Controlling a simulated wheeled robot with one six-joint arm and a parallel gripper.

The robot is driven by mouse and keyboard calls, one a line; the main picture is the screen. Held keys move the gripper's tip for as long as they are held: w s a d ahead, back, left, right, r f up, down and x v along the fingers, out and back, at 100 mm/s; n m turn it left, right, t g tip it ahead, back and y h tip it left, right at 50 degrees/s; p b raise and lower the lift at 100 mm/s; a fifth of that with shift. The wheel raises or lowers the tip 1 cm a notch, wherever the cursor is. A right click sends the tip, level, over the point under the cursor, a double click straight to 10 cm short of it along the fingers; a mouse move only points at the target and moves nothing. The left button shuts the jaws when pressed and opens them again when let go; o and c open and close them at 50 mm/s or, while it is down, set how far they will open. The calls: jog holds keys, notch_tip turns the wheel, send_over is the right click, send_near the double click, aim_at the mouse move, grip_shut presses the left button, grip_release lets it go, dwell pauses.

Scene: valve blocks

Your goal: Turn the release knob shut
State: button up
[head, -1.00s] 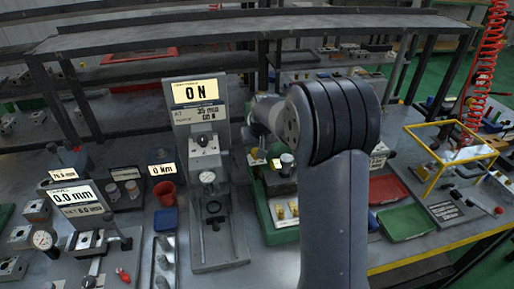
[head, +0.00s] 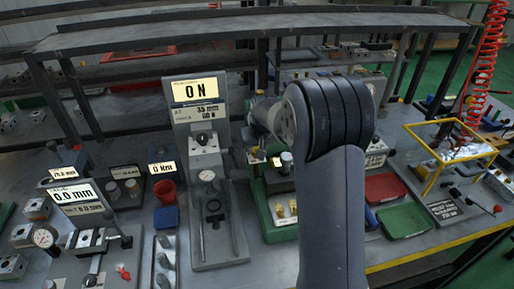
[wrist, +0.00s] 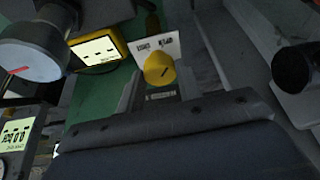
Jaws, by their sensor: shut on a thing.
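The release knob looks to be the yellow knob (wrist: 158,68) with a dark slanted line on its face, in the middle of the wrist view. A white label card (wrist: 157,42) with two short dark words stands behind it; I cannot read them surely. My gripper (wrist: 160,80) is at the knob and shut on it; its dark body fills the bottom of the wrist view. The fingertips are hard to make out, so the grip's exact contact is unclear. In the head view my arm hides the gripper and this knob.
A grey cylinder with a red mark (wrist: 30,50) and a black knob (wrist: 295,68) flank the gripper. A yellow-cased display (wrist: 100,48) is close behind. In the head view, a force stand (head: 213,235) is left of my arm and a green tray (head: 404,222) right.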

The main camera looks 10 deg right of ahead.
jog(key=shift+n, duration=0.3)
jog(key=n+b, duration=0.1)
jog(key=n+y, duration=0.1)
jog(key=shift+d+f+n+b, duration=0.15)
jog(key=shift+d+n+b, duration=0.05)
jog(key=shift+n+b, duration=0.2)
jog(key=n, duration=0.1)
jog(key=n+g+y+b, duration=0.1)
jog(key=n, duration=0.1)
jog(key=shift+w+d+n, duration=0.1)
jog(key=shift+w+n, duration=0.05)
jog(key=shift+n, duration=0.15)
jog(key=n+g+y, duration=0.1)
jog(key=n, duration=0.2)
jog(key=shift+w+d+b, duration=0.1)
jog(key=shift+b, duration=0.3)
jog(key=shift+w+n+g+y, duration=0.1)
jog(key=shift+n+g+y, duration=0.45)
jog(key=shift+n, duration=1.35)
jog(key=o, duration=1)
jog(key=shift+c, duration=0.2)
